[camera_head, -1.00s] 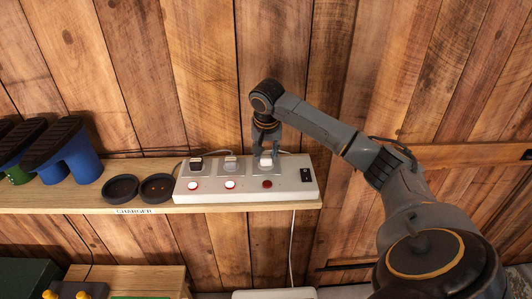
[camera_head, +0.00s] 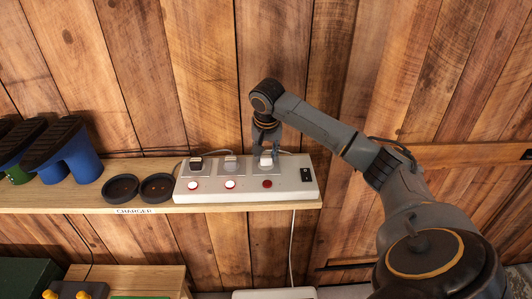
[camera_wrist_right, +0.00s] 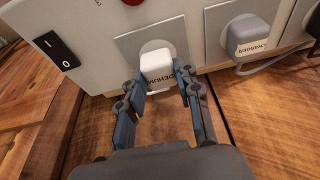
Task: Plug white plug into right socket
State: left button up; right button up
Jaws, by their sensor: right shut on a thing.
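The white plug (camera_wrist_right: 157,66) is between the fingers of my right gripper (camera_wrist_right: 158,84) in the right wrist view, with lettering on its face. It sits at the round socket of the right square plate (camera_wrist_right: 125,40); I cannot tell whether it is fully seated. In the head view the white plug (camera_head: 266,160) is at the right socket of the grey-white power strip (camera_head: 240,194), and my right gripper (camera_head: 266,148) reaches down onto it from behind. The right gripper is shut on the plug. My left gripper is not in view.
A grey plug (camera_wrist_right: 249,37) with a cable sits in the middle socket, and a dark-topped plug (camera_head: 196,163) in the left one. A black rocker switch (camera_head: 306,175) is at the strip's right end. Two black round dishes (camera_head: 138,187) share the wooden shelf (camera_head: 60,200). A plank wall stands behind.

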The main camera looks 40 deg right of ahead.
jog(key=shift+f, duration=0.55)
dwell(0.4)
jog(key=o, duration=1.2)
jog(key=v, duration=1.2)
jog(key=shift+f, duration=0.1)
